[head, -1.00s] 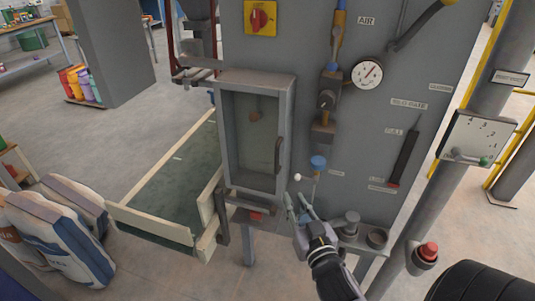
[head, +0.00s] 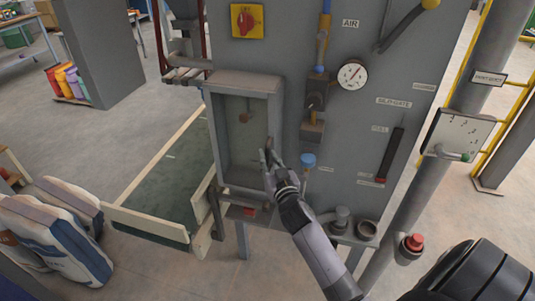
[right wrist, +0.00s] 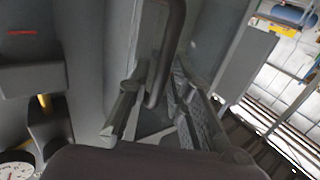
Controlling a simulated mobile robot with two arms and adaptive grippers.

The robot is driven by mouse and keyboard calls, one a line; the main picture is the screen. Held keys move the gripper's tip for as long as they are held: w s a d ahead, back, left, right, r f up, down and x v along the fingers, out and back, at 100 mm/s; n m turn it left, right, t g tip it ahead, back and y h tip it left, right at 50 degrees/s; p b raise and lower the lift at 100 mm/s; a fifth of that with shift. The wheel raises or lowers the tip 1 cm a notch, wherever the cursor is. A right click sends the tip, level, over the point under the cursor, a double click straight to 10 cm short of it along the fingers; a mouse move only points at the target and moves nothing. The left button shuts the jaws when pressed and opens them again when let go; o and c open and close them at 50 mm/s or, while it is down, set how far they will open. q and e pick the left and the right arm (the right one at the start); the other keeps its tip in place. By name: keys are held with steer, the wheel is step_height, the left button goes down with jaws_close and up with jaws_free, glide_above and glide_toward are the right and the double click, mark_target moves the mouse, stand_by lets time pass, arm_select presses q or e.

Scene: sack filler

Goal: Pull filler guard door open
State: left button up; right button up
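The filler guard door (head: 240,115) is a grey-framed clear panel on the front of the grey filler cabinet, and it looks closed. My right gripper (head: 268,158) is at the door's right edge, over the handle, which it mostly hides in the head view. In the right wrist view the door handle (right wrist: 168,50), a curved grey bar, runs down between the two fingers of my right gripper (right wrist: 153,88). The fingers are spread to either side of it, and I see no firm grip. My left gripper is not in view.
A blue knob (head: 308,160), a gauge (head: 352,74) and a red button (head: 413,243) are to the right.

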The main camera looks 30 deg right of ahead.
steer(key=shift+w+d, duration=0.15)
steer(key=shift+w, duration=0.5)
steer(key=shift+c, duration=0.5)
jaws_close()
